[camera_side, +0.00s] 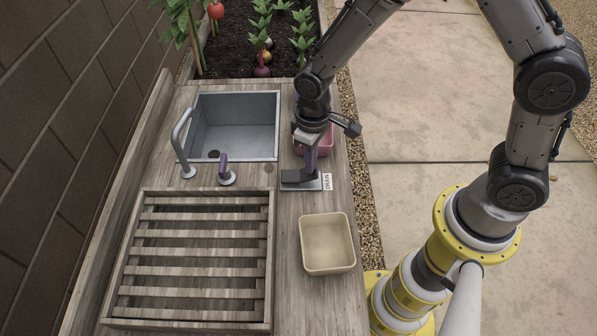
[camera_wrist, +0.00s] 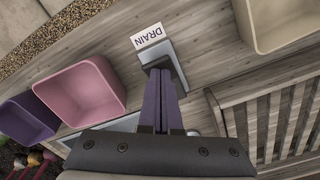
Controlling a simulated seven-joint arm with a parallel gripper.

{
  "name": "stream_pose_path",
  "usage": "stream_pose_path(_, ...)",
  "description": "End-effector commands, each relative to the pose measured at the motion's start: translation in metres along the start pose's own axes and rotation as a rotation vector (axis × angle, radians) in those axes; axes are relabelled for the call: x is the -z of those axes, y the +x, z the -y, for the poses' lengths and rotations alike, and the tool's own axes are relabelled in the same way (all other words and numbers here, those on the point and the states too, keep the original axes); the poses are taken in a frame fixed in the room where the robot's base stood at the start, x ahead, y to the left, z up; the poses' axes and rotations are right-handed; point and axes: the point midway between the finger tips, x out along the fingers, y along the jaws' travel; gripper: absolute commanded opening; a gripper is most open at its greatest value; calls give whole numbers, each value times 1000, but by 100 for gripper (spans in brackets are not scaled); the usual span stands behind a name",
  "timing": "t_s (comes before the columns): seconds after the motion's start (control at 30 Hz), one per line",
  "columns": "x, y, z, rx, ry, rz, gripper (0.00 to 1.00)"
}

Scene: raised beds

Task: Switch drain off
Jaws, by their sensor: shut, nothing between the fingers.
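The drain switch (camera_side: 291,184) is a grey plate set on the wooden counter, beside a white label reading DRAIN (camera_side: 327,181). The plate also shows in the wrist view (camera_wrist: 181,76), next to the label (camera_wrist: 148,36). My gripper (camera_side: 309,171) is shut and empty, pointing down over the switch. In the wrist view, its purple fingers (camera_wrist: 160,74) are together, with their tips at or just above a dark part of the switch. They hide part of it, so I cannot tell whether they touch or which way the switch is set.
A metal sink (camera_side: 232,135) with a curved tap (camera_side: 180,140) and purple-handled lever (camera_side: 224,172) lies left of the switch. A pink bin (camera_side: 328,143) is behind, a beige bin (camera_side: 327,243) in front. A slatted rack (camera_side: 195,247) fills the front left. A planted bed (camera_side: 235,45) lies beyond.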

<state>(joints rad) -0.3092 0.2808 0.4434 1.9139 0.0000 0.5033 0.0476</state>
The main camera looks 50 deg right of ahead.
Motion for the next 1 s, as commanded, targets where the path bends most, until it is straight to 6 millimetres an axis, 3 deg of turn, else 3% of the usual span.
stream_pose_path(0.8,0,11,0,0,0,0,0)
stream_pose_path(1.0,1,3,0,0,0,-2,0)
